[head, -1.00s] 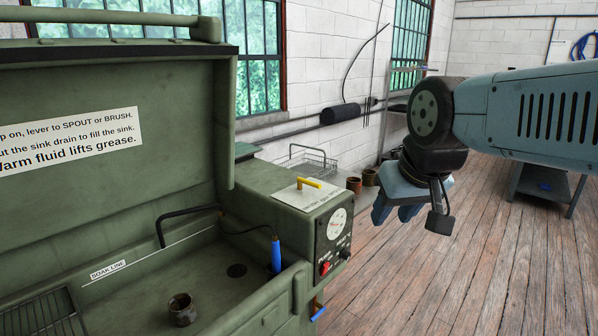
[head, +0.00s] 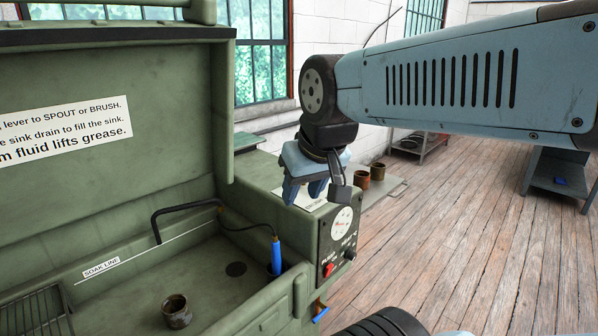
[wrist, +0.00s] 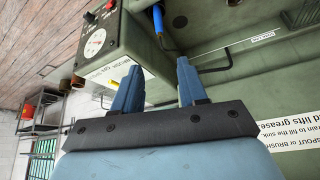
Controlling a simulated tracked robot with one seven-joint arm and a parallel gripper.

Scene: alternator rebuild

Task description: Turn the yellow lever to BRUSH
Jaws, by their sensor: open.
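A strip of the white label plate (head: 312,203) shows beside my fingers. The plate also shows in the wrist view (wrist: 108,66), left of my fingertips. My gripper (wrist: 160,72) is open, fingers pointing down in the head view, with nothing seen between them. Whether a finger touches the box or lever I cannot tell.
The box front has a dial (head: 342,221) and a red switch (head: 328,270). The green sink (head: 215,280) holds a brown cup (head: 176,311), a black spout (head: 185,209) and a blue-handled brush (head: 276,257). Two brown pots (head: 369,175) stand behind the box. Its raised lid is at left.

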